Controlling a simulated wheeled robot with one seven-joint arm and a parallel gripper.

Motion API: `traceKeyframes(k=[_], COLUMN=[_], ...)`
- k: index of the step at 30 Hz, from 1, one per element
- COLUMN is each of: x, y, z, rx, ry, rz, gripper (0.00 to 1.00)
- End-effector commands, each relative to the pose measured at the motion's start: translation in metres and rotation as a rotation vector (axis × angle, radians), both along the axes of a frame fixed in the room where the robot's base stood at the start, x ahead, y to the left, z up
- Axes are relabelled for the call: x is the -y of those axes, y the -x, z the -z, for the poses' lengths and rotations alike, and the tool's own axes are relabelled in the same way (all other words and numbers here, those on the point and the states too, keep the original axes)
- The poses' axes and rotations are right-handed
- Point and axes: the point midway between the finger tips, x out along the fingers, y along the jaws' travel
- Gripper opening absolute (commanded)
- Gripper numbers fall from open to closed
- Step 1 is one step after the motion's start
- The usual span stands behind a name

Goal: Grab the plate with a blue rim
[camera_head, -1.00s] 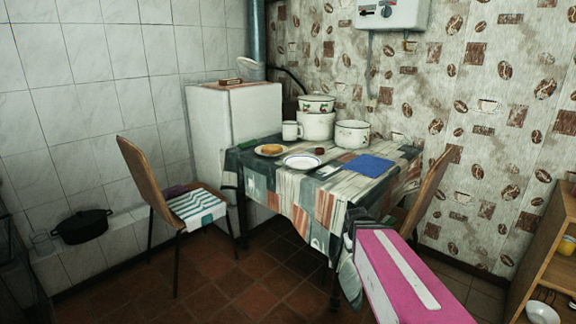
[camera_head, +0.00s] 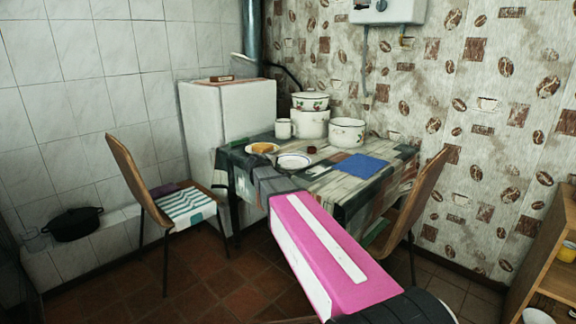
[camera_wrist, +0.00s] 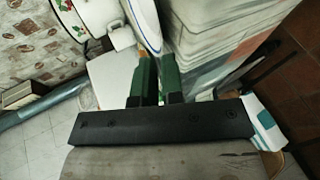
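The white plate with a blue rim (camera_head: 294,161) lies flat on the table (camera_head: 335,186), near its front edge. In the wrist view the plate (camera_wrist: 144,20) shows at the top, just beyond the fingertips. My gripper (camera_head: 257,168) is over the table's front left part, left of and in front of the plate in the head view. In the wrist view my gripper (camera_wrist: 158,60) has two green fingers with a gap between them. It looks open and empty. I cannot tell how high the fingertips are above the table.
A second plate with orange-brown food (camera_head: 263,148) is left of the blue-rimmed plate. A white mug (camera_head: 283,129), stacked pots (camera_head: 311,123) and a wide pot (camera_head: 347,132) stand behind. A blue cloth (camera_head: 359,165) lies right. Chairs flank the table on the left (camera_head: 137,180) and right (camera_head: 420,200).

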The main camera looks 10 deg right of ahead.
Motion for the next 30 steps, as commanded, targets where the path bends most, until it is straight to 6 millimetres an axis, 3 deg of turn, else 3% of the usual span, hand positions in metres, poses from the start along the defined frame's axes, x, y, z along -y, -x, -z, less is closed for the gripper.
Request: traceKeyframes(k=[3, 12, 21, 30], x=[0.009, 0.021, 0.037, 0.041], y=[-0.017, -0.034, -0.067, -0.070], z=[0.009, 0.018, 0.034, 0.036], rx=[-0.001, -0.001, -0.001, 0.001], ry=[-0.001, -0.002, -0.003, -0.003], rz=[0.001, 0.002, 0.003, 0.001], gripper=[0.09, 0.09, 0.09, 0.05])
